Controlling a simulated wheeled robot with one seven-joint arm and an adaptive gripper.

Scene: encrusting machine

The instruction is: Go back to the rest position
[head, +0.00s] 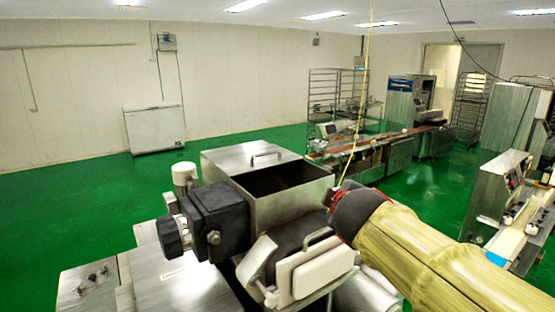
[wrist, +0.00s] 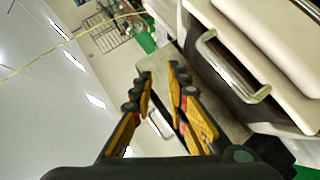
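My gripper (wrist: 161,82) shows in the wrist view with its two yellow and black fingers apart and nothing visible between them. In the head view my arm comes in from the right, and the gripper (head: 336,194) is mostly hidden at its dark end, near the right side of the steel hopper (head: 292,205). A metal handle (wrist: 231,68) on a pale machine cover lies to the right of the fingers in the wrist view, apart from them. The same handle (head: 318,238) sits below my arm's end in the head view, above the white cover (head: 322,271).
The encrusting machine fills the foreground, with a black motor box (head: 216,219) at its left. A conveyor machine (head: 350,150) and racks stand behind. Another machine (head: 497,185) stands at the right. Green floor (head: 75,200) is open at the left.

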